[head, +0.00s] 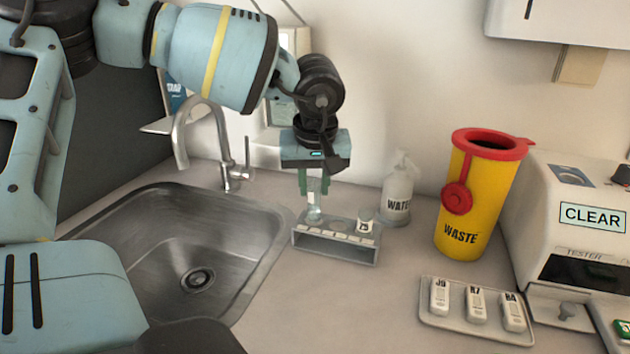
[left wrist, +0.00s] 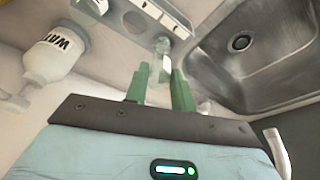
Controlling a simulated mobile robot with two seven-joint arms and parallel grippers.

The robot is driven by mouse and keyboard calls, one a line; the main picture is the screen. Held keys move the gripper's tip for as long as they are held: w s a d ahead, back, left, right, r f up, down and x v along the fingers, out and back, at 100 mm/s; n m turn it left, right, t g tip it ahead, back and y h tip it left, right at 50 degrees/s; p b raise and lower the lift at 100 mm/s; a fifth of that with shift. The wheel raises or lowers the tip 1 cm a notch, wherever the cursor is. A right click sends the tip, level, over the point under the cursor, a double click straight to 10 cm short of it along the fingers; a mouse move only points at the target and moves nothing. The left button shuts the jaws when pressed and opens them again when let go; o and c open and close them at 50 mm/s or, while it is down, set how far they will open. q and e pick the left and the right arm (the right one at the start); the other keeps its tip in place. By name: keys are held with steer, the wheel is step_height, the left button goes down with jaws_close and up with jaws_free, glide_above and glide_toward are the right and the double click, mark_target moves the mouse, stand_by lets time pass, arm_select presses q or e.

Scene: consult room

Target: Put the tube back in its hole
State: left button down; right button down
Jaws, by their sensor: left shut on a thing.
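A small clear tube (head: 314,212) hangs upright in my left gripper (head: 314,192), which points straight down with its green fingers shut on it. The tube also shows in the left wrist view (left wrist: 163,48), between and beyond the fingertips (left wrist: 160,88). The grey rack (head: 336,250) stands on the counter directly below, with holes in its top. The tube's lower end is at the left end of the rack's top; I cannot tell whether it is inside a hole or just above. Another tube with a white cap marked 75 (head: 365,222) stands at the rack's right end. My right gripper is not in view.
A steel sink (head: 258,262) with a tap (head: 226,178) lies left of the rack. A water bottle (head: 398,192) stands behind right. A yellow waste bin (head: 474,205), a tray (head: 430,316) of labelled cassettes and a tester (head: 540,215) are farther right. The counter in front is clear.

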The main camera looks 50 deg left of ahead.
arm_select(q)
steer(key=shift+f, duration=0.45)
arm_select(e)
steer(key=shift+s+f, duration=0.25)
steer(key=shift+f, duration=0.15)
arm_select(q)
steer(key=shift+f+b, duration=0.6)
steer(key=shift+b, duration=0.05)
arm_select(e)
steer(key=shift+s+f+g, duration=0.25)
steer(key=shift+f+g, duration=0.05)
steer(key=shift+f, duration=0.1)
arm_select(q)
steer(key=shift+f, duration=0.35)
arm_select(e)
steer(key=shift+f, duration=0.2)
arm_select(q)
steer(key=shift+f+b, duration=0.55)
steer(key=shift+b, duration=0.1)
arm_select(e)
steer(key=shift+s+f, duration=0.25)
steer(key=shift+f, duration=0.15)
arm_select(q)
steer(key=c, duration=1.1)
jaws_free()
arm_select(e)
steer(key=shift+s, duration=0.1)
